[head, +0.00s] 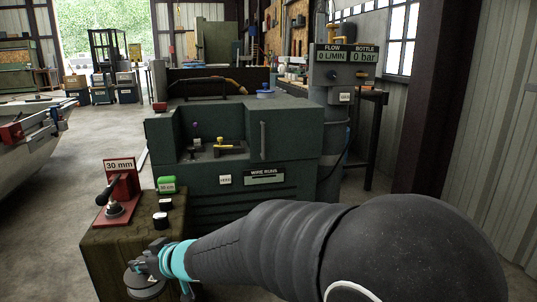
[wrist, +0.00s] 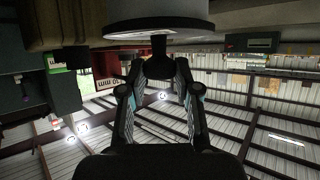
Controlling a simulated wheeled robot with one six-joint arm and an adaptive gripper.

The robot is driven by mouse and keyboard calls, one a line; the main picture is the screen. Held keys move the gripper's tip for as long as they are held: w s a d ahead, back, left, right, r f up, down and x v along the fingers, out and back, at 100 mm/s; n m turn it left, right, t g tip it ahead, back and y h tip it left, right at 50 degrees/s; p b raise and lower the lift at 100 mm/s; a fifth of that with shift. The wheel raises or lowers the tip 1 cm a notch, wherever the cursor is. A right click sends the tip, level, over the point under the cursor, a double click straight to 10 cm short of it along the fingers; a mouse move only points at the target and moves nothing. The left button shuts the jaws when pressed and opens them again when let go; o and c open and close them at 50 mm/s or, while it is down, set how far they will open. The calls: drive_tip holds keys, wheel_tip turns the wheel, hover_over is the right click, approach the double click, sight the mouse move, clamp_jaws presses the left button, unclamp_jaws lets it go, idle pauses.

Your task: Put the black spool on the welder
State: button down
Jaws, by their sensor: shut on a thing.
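My gripper (head: 158,262) is low at the front edge of the wooden bench, shut on a spool-like round thing, which I take for the black spool (head: 143,285). The welder (head: 285,130) is the dark green cabinet behind the bench, with an open recess in front and a WIRE RUNS label (head: 264,177).
A blue item (head: 265,93) lies on the welder's top. A gas bottle panel (head: 345,54) stands behind it at right.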

drive_tip(key=w+d+f+m+t+h+p, duration=0.1)
drive_tip(key=w+d+f+m+t+h, duration=0.2)
drive_tip(key=d, duration=1.3)
drive_tip(key=w+d+f+m+t+h+p, duration=0.1)
drive_tip(key=w+d+f+m+h, duration=0.3)
drive_tip(key=d, duration=1.1)
drive_tip(key=w+d+f+m+t+h+p, duration=0.1)
drive_tip(key=w+d+f+m+t+h, duration=0.35)
drive_tip(key=d, duration=1.15)
wheel_tip(320, 180, down, 9)
drive_tip(key=s+a+m+g, duration=0.1)
drive_tip(key=s, duration=0.1)
drive_tip(key=shift+r, duration=0.2)
drive_tip(key=shift+a+g, duration=0.1)
drive_tip(key=shift+g, duration=0.15)
